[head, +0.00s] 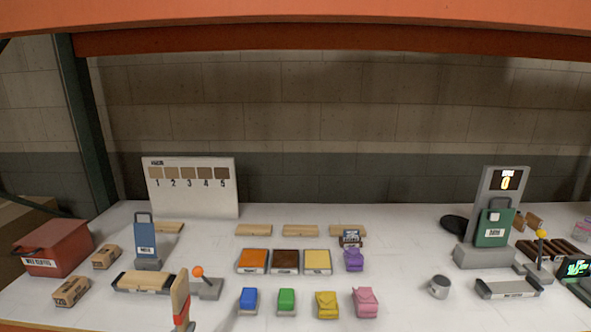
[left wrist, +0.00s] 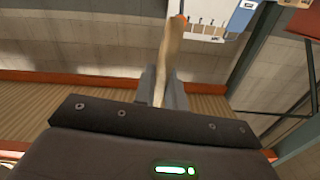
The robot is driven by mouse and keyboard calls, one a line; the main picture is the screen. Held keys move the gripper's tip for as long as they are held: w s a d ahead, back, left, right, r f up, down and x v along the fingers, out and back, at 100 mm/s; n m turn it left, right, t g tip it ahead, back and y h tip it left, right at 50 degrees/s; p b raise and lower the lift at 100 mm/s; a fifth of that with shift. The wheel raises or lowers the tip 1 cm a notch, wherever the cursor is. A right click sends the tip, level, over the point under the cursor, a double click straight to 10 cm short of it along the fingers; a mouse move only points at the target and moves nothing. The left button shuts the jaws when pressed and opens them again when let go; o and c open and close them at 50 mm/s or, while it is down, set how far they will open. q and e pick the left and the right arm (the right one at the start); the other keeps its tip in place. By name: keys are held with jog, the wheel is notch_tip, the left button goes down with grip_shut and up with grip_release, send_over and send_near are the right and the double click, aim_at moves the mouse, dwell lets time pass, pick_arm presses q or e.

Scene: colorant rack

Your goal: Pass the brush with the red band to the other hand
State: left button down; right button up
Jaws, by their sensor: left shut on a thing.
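The brush with the red band (head: 181,294) stands nearly upright at the bottom edge of the head view, left of centre. Its pale wooden part and a red band show; its lower end is cut off by the frame. My left gripper (head: 184,327) is barely in view at the bottom edge, holding it. In the left wrist view, the brush (left wrist: 170,55) rises between the two grey fingers of my left gripper (left wrist: 164,88), which are shut on it. My right gripper is not in view.
Behind the brush are a tray with a wooden block (head: 146,281), an orange-knobbed lever (head: 208,286) and a blue tagged stand (head: 146,240). Coloured blocks and pouches (head: 326,304) fill the middle. A metal cup (head: 439,286) stands right. White table (head: 410,312) is clear near the front.

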pick_arm(q)
jog(key=m+p, duration=0.3)
jog(key=shift+r, duration=0.25)
jog(key=shift+f+m+p, duration=0.15)
jog(key=shift+m+p, duration=0.45)
jog(key=shift+f, duration=0.1)
jog(key=m+p, duration=0.1)
jog(key=p, duration=0.1)
jog(key=m+p, duration=0.2)
jog(key=shift+r+m, duration=0.3)
jog(key=shift+m+p, duration=0.8)
jog(key=shift+f+m, duration=0.25)
jog(key=shift+m, duration=0.15)
